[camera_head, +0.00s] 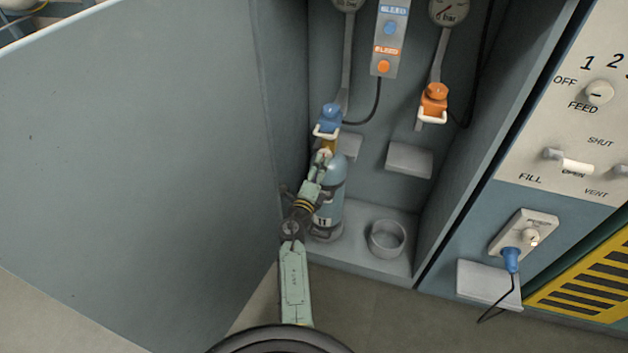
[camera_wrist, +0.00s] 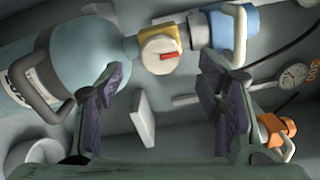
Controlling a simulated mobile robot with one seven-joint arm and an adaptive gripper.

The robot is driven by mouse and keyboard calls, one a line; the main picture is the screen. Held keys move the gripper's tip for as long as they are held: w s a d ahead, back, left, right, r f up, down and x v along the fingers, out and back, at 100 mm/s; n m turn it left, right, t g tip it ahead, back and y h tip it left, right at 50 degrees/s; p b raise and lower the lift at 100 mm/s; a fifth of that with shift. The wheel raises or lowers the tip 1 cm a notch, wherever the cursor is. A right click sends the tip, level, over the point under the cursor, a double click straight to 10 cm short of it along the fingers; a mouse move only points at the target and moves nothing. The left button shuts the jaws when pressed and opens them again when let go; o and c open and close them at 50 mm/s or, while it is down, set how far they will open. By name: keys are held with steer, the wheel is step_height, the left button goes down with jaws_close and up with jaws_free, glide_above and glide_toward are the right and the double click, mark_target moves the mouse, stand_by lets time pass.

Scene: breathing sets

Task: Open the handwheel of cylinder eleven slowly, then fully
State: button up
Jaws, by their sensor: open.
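Cylinder eleven (camera_head: 328,190) is a blue cylinder standing upright in the left bay, with an 11 on its label. In the wrist view the cylinder (camera_wrist: 80,55) lies across the upper left. Its handwheel (camera_wrist: 160,52) is a cream knob with a red mark on a yellow valve body (camera_wrist: 150,32). A blue connector (camera_wrist: 238,28) with a pale clamp sits beside the valve. My gripper (camera_wrist: 165,88) is open and empty, its fingers apart below the handwheel in the wrist view. In the head view my arm and gripper (camera_head: 322,160) cover part of the cylinder and valve.
An orange connector (camera_head: 433,100) hangs in the right of the bay above an empty ring holder (camera_head: 388,238). A large grey door panel (camera_head: 140,180) stands close on the left. A control panel (camera_head: 570,120) is on the right. BLEED buttons (camera_head: 387,45) sit above.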

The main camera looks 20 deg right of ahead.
steer(key=v, duration=0.5)
steer(key=shift+s, duration=0.1)
stand_by(0.3)
